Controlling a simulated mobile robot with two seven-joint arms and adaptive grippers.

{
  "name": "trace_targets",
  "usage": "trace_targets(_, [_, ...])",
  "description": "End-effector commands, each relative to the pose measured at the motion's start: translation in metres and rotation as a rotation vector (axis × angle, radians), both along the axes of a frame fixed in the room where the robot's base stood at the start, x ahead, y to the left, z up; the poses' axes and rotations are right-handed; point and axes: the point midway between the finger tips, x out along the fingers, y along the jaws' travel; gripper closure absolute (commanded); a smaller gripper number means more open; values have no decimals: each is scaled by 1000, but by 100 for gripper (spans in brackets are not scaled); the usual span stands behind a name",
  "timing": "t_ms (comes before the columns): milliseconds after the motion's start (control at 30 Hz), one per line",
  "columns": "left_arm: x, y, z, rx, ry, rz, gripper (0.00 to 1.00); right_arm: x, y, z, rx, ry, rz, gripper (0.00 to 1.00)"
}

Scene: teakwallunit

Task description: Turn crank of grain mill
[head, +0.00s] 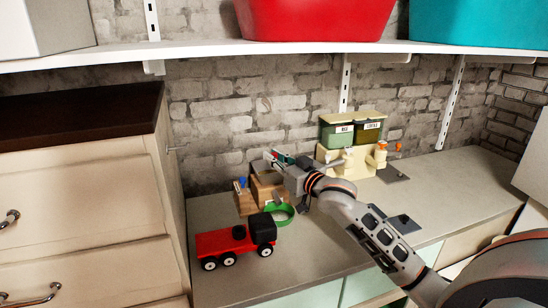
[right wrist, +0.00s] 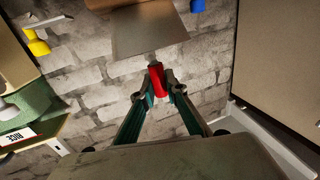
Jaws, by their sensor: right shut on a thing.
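The grain mill (head: 267,194) stands on the counter against the brick wall, a wooden body partly hidden behind my right gripper. A pale metal part (right wrist: 148,32) and some wood of it show at the top of the right wrist view. My right gripper (head: 274,158) is shut on the crank's red handle (right wrist: 157,79), which sits between the two fingertips. The rest of the crank is mostly hidden. A green round bowl (head: 279,213) stands in front of the mill. My left gripper is in neither view.
A red and black toy truck (head: 236,242) stands in front of the mill. A cream dispenser with green bins (head: 352,133) stands to the right at the back. A shelf (head: 200,53) runs above, and a drawer cabinet (head: 80,190) bounds the left.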

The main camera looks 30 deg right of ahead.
Motion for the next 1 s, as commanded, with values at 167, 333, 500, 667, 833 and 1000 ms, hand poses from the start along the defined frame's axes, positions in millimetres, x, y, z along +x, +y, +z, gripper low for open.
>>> trace_targets(167, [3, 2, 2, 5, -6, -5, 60, 0, -1, -3, -1, 6, -4, 100])
trace_targets(333, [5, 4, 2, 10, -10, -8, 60, 0, 0, -4, -1, 8, -4, 80])
trace_targets(500, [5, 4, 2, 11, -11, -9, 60, 0, 0, -3, -1, 7, -3, 70])
trace_targets(667, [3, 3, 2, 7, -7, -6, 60, 0, 0, -3, -1, 6, -2, 70])
trace_targets(833, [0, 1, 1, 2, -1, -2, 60, -7, 0, -4, -1, 7, -2, 70])
trace_targets(1000, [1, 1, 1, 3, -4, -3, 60, -31, -1, -5, -2, 8, -2, 70])
